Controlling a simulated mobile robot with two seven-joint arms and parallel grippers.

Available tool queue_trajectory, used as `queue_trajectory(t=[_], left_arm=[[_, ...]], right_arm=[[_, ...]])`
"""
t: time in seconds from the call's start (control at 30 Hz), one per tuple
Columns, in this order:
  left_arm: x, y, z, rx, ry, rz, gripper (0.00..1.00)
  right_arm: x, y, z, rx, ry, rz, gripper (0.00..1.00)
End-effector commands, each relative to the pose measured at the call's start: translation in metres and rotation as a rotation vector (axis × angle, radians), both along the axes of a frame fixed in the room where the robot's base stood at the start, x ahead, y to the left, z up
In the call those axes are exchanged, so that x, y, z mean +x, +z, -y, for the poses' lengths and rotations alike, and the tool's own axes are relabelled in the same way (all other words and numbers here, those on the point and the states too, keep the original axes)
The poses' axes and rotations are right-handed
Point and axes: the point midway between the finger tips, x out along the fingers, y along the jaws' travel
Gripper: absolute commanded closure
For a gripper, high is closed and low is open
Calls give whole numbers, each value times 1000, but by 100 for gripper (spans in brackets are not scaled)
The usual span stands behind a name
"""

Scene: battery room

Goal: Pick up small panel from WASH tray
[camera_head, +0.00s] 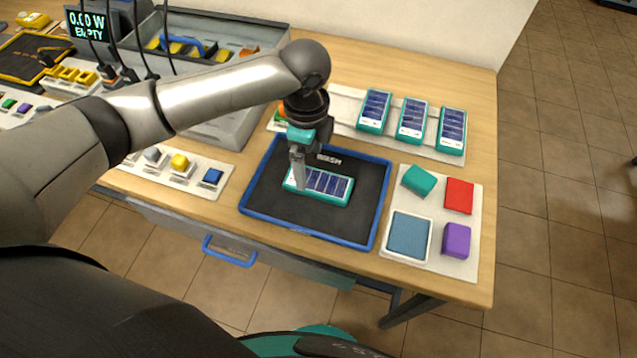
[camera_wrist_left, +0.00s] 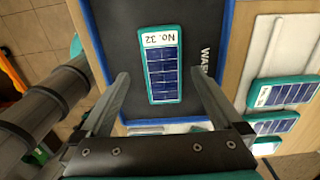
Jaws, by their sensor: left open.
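The small solar panel (camera_head: 328,187) has a teal frame and dark blue cells, and lies flat on the dark WASH tray (camera_head: 290,228) with the blue rim. In the left wrist view the panel (camera_wrist_left: 163,75) shows a white label reading No. 32, and the tray (camera_wrist_left: 112,30) is beneath it. My left gripper (camera_head: 300,183) is over the panel's left part in the head view. In the left wrist view its open fingers (camera_wrist_left: 160,85) stand either side of the panel, with a gap on both sides. I cannot tell the exact height. My right gripper is not in view.
Several similar panels (camera_head: 411,118) stand on a white rack behind the tray. A white mat (camera_head: 430,258) at the right holds teal, red, purple and blue-grey pads. A board with coloured buttons (camera_head: 180,166) lies to the left. A grey bin (camera_head: 215,128) is at the back left.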

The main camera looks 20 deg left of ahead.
Motion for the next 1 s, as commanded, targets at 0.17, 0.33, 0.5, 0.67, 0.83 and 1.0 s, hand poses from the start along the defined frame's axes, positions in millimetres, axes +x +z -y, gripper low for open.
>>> queue_trajectory(t=[0.17,0.33,0.5,0.67,0.83,1.0], left_arm=[[0,-12,1,0,-1,0,0],[2,-37,4,1,0,-2,0],[2,-57,4,0,0,1,0],[2,-60,4,1,-1,1,0],[2,-59,4,1,-1,2,5],[3,-59,4,0,-1,2,24]], right_arm=[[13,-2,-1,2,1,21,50],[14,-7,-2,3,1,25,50],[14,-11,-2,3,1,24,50],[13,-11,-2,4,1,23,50],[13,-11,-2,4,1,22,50],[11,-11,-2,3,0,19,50]])
